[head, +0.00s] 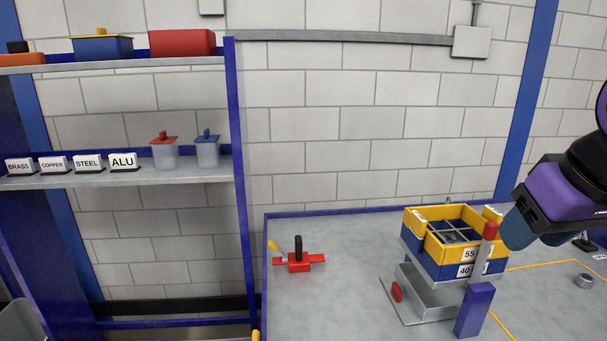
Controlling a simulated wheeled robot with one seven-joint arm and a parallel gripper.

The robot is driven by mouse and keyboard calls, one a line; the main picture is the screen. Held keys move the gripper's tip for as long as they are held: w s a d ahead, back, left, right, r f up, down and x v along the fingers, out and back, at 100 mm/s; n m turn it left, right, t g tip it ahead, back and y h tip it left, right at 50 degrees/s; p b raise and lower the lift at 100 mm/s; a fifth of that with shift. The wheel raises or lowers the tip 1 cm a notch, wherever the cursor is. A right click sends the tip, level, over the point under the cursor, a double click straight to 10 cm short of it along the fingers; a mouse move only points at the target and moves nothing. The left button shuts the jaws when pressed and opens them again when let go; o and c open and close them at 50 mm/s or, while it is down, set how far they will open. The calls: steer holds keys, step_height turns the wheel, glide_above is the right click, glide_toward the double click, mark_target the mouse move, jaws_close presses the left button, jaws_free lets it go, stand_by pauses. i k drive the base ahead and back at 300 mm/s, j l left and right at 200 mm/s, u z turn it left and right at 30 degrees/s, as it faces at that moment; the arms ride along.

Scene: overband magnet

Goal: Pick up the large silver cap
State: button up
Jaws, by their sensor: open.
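A small round grey metal piece (584,281) lies on the table at the far right; it may be the large silver cap, but it is too small to tell for sure. No other silver cap can be made out. My gripper (512,235) is at the right, above the table, left of and higher than the round piece. Its purple body and dark teal fingers point down to the left, beside the yellow and blue box stack. It is open, and nothing shows between its fingers.
A yellow and blue divided box stack (432,262) stands on a grey metal stand (428,301), with a red-topped post (484,253) in front. A red clamp-like tool (298,262) lies on the table (340,305) at left. Shelves (190,172) with labelled blocks and lidded cups stand further left.

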mark_target(584, 281)
steer(key=z, duration=0.5)
steer(key=l+z, duration=0.15)
steer(key=z, duration=0.8)
steer(key=i, duration=0.05)
